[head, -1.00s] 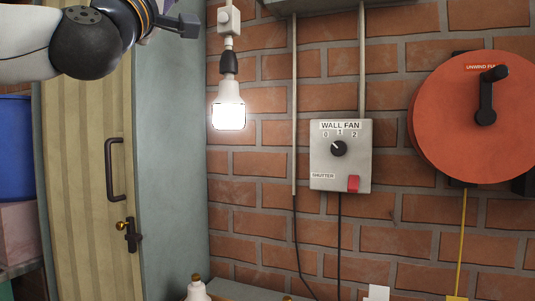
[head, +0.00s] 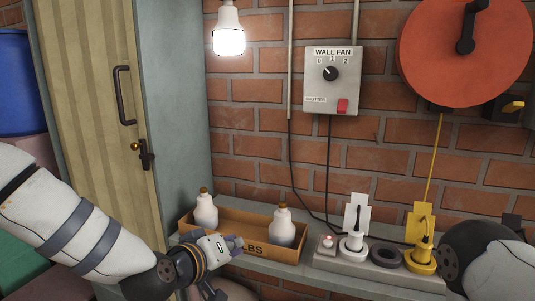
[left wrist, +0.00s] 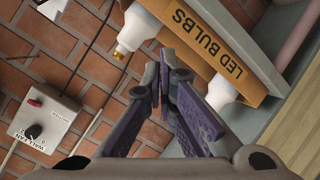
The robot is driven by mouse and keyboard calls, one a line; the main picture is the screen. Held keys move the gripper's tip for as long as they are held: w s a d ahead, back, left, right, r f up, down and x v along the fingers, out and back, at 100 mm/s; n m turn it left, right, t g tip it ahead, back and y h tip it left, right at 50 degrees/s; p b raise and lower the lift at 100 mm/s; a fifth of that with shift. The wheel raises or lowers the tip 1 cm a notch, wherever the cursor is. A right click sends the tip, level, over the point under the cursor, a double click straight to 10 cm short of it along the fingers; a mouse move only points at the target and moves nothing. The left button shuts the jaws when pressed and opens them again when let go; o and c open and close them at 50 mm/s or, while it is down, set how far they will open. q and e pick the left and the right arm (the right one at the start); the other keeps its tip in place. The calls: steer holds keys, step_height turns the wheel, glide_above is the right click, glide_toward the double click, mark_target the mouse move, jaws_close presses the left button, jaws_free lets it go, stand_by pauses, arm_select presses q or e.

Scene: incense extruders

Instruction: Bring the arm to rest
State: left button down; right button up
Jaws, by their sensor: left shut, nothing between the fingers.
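In the head view my left arm comes in from the left, bent, and its gripper (head: 230,245) is low, in front of the cardboard box (head: 253,244). The left wrist view shows its dark purple fingers (left wrist: 164,72) together and empty, with the box marked LED BULBS (left wrist: 226,46) beyond them. I cannot tell the exact gap between fingers and box. Part of my right arm (head: 500,262) shows at the lower right; its gripper is not seen.
The box holds white bulbs (head: 206,212) and stands on a shelf (head: 300,268). White (head: 352,246) and yellow (head: 423,258) plugs sit in a power strip to its right. A WALL FAN switch box (head: 333,85), red reel (head: 463,50) and lit lamp (head: 228,40) are higher.

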arm_select(q)
steer(key=s+a+f+m+g+y, duration=0.1)
steer(key=s+a+f+g, duration=0.25)
steer(key=s+f, duration=0.9)
steer(key=s+a+f+g+y, duration=0.1)
steer(key=s+a+f+g, duration=0.2)
steer(key=s, duration=0.7)
steer(key=s+a+f+m+g+y, duration=0.1)
steer(key=s+a+f, duration=0.4)
steer(key=s, duration=0.5)
steer(key=s+a+f+m+g+y, duration=0.1)
steer(key=s+a+f+g, duration=0.3)
steer(key=s, duration=0.7)
step_height(320, 180, down, 2)
steer(key=shift+f+g+y, duration=0.25)
steer(key=shift+g+y, duration=0.45)
steer(key=shift+g, duration=0.25)
